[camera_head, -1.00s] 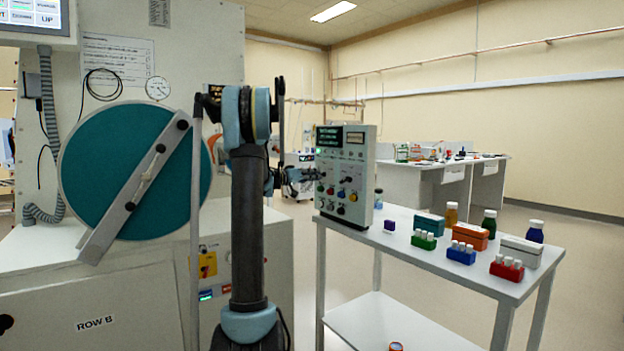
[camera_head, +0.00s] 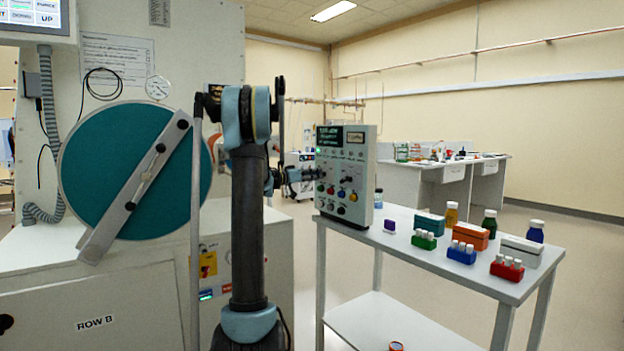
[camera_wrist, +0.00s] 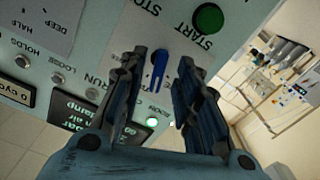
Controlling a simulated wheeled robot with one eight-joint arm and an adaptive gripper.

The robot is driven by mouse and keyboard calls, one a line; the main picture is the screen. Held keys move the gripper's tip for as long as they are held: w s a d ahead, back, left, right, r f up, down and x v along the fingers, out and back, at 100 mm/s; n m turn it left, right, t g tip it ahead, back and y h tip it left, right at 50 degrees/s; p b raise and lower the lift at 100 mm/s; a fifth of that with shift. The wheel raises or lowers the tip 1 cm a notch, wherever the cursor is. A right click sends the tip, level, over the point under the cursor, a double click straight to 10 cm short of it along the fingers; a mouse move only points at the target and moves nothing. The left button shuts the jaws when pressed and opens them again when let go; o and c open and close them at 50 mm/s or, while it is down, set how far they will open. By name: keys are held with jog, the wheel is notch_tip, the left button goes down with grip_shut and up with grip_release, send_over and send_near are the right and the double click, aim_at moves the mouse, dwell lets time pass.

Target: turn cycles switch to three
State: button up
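The control panel (camera_head: 344,180) stands upright at the left end of the white bench, with two displays at its top and several coloured knobs and buttons below. My gripper (camera_head: 308,174) is at the panel's left side. In the wrist view the panel face (camera_wrist: 105,35) appears tilted, with a green button (camera_wrist: 208,18) by the words START and STOP. A blue lever-like knob (camera_wrist: 159,70) shows between the two dark fingers of my gripper (camera_wrist: 160,62). The fingers are apart, with gaps visible beside the knob. I cannot read which switch is the cycles switch.
The white bench (camera_head: 400,239) carries tube racks, bottles and boxes to the panel's right. A large teal round door (camera_head: 110,150) with a diagonal bar is at left. Open floor lies behind the bench.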

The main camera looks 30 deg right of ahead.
jog(key=a, duration=1.2)
jog(key=shift+s, duration=0.4)
jog(key=shift+f, duration=0.1)
